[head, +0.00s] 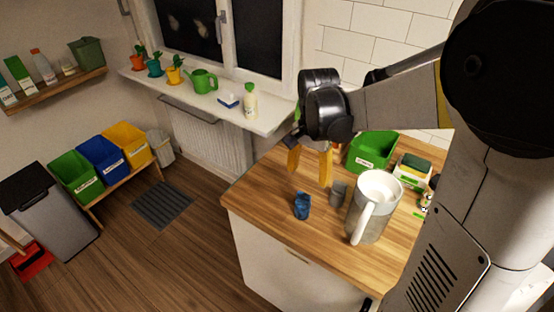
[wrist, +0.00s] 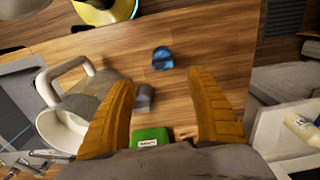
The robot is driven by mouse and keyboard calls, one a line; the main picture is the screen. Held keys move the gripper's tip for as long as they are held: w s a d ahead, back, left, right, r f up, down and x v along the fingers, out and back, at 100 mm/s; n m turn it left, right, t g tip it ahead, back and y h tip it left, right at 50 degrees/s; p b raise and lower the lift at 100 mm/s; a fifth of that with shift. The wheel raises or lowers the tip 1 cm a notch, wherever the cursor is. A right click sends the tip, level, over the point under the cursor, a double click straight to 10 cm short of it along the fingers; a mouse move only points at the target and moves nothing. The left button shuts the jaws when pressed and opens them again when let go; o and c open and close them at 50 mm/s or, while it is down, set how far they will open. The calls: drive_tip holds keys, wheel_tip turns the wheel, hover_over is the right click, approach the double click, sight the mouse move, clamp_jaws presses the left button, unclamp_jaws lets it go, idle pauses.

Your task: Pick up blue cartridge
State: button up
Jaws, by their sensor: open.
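The blue cartridge (head: 302,206) stands on the wooden countertop near its left front part. It also shows in the wrist view (wrist: 162,58), beyond the fingertips and between their lines. My gripper (head: 309,178) has two yellow fingers, spread apart and empty. It hangs over the counter, pointing down, above and behind the cartridge in the head view. In the wrist view, my gripper (wrist: 160,82) frames bare wood, and neither finger touches the cartridge.
A grey cup-like piece (head: 338,194) stands right of the cartridge, close to a large white pitcher (head: 364,222) with a handle. A green bin (head: 371,150) and a box with a sponge (head: 413,169) are behind. Left of the cartridge the counter (head: 257,205) is clear.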

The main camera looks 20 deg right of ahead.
sight(304, 194)
wheel_tip(304, 194, down, 6)
drive_tip(key=shift+w+r+b, duration=0.1)
drive_tip(key=shift+r+b, duration=0.05)
drive_tip(key=shift+b, duration=0.7)
drive_tip(key=f, duration=0.1)
drive_tip(key=f+b, duration=0.1)
drive_tip(key=f, duration=0.1)
drive_tip(key=f+b, duration=0.1)
drive_tip(key=f, duration=0.1)
drive_tip(key=shift+w+f, duration=0.15)
drive_tip(key=shift+w, duration=0.1)
drive_tip(key=shift+a, duration=0.1)
drive_tip(key=shift+c, duration=0.2)
drive_tip(key=c, duration=1.3)
